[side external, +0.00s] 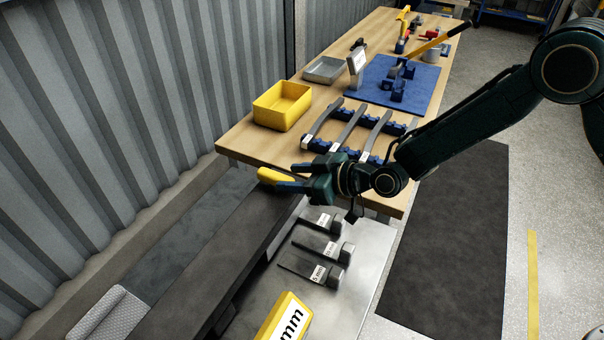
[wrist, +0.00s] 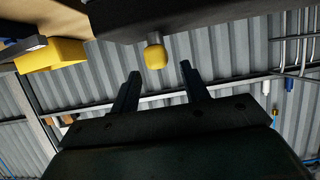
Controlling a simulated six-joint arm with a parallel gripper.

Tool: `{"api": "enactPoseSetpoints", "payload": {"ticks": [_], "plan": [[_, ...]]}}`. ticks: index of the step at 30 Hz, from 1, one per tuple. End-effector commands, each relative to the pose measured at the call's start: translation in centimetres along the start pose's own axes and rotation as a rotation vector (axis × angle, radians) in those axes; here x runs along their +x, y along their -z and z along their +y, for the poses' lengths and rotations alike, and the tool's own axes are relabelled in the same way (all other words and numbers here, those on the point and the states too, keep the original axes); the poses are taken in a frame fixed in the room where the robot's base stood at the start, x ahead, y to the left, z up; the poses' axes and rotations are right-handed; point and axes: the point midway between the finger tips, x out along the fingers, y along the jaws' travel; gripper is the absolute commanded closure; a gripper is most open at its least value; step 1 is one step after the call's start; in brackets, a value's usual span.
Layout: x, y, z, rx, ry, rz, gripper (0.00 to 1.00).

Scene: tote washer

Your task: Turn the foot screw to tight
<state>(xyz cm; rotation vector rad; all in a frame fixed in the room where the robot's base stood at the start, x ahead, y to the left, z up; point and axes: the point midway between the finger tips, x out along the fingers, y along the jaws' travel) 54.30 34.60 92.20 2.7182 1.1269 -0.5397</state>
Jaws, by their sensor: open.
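The foot screw shows in the wrist view as a yellow rounded knob (wrist: 156,57) on a short grey shaft, against a dark block. My gripper (wrist: 160,68) is open, with one dark finger to each side of the knob's line. The knob sits at or just beyond the fingertips, and I see no contact. In the side external view a yellow piece (side external: 270,175) shows at the tips of my gripper (side external: 284,178), partly covered by a finger. Any mark for tight or loose is not readable.
A long dark beam (side external: 205,285) runs below my gripper. Several labelled dark tools (side external: 318,247) lie on a metal surface beside it. The wooden bench (side external: 240,140) behind holds a yellow bin (side external: 281,105), a blue mat (side external: 425,90) and racked strips. A corrugated wall (side external: 130,110) stands left.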

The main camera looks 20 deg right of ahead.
Motion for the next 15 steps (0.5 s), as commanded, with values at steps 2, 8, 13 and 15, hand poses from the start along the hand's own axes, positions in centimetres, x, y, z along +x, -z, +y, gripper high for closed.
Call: {"api": "enactPoseSetpoints", "payload": {"ticks": [2,8,13,15], "plan": [[1.0,-0.1,0.0,0.0,0.0,0.0,0.55],[3.1,-0.1,-0.1,0.0,0.001,0.0,0.55],[4.5,0.0,0.0,0.0,0.0,0.0,0.55],[5.0,-0.1,0.0,0.0,0.0,0.0,0.55]]}}
